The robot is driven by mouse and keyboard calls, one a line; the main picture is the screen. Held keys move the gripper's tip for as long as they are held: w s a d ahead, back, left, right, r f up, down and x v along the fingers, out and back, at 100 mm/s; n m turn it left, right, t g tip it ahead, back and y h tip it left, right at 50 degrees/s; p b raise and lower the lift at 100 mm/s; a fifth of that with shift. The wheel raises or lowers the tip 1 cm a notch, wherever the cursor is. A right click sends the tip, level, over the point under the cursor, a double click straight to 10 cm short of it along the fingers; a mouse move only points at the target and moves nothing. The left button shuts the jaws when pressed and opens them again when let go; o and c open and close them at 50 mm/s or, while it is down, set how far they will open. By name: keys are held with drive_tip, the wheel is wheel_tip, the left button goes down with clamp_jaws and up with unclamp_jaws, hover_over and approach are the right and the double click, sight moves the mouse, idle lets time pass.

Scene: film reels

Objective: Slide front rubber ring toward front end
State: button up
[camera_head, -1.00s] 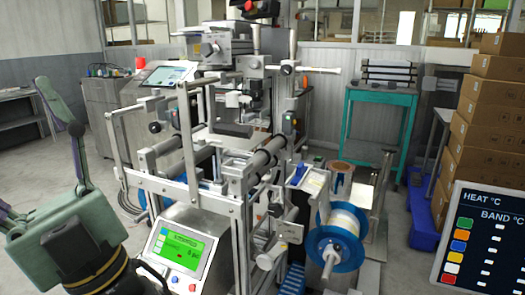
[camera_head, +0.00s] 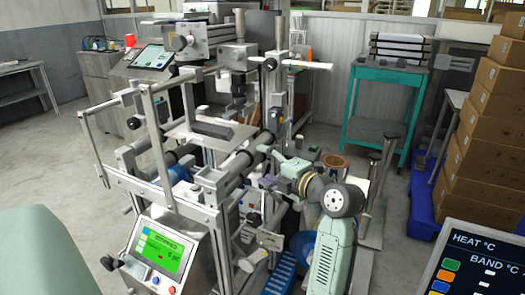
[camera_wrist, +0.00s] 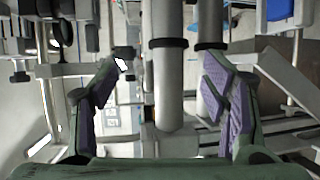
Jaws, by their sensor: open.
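In the wrist view, a grey roller (camera_wrist: 168,85) runs between the two purple-padded fingers of my gripper (camera_wrist: 170,75). A black rubber ring (camera_wrist: 168,43) sits around this roller, beyond or near the fingertips. A second grey roller (camera_wrist: 210,18) to the right carries another black ring (camera_wrist: 210,46). The fingers are spread wide, with gaps to the first roller and nothing held. In the head view, my gripper (camera_head: 277,165) is at the right side of the machine, close to the rollers (camera_head: 240,166).
The machine's metal frame (camera_head: 180,190) and a green-screen control panel (camera_head: 165,250) stand in front. My arm partly hides the blue reel (camera_head: 301,246). A teal table (camera_head: 388,70) and stacked boxes (camera_head: 485,130) stand at the right. Open floor lies at the left.

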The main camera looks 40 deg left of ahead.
sight(250, 160)
drive_tip(key=shift+n, duration=0.4)
drive_tip(key=p+x, duration=0.1)
drive_tip(key=x, duration=0.2)
drive_tip(key=p+x, duration=0.1)
drive_tip(key=x, duration=0.3)
drive_tip(key=f+p+x, duration=0.1)
drive_tip(key=x, duration=0.2)
drive_tip(key=shift+w+a+f, duration=0.1)
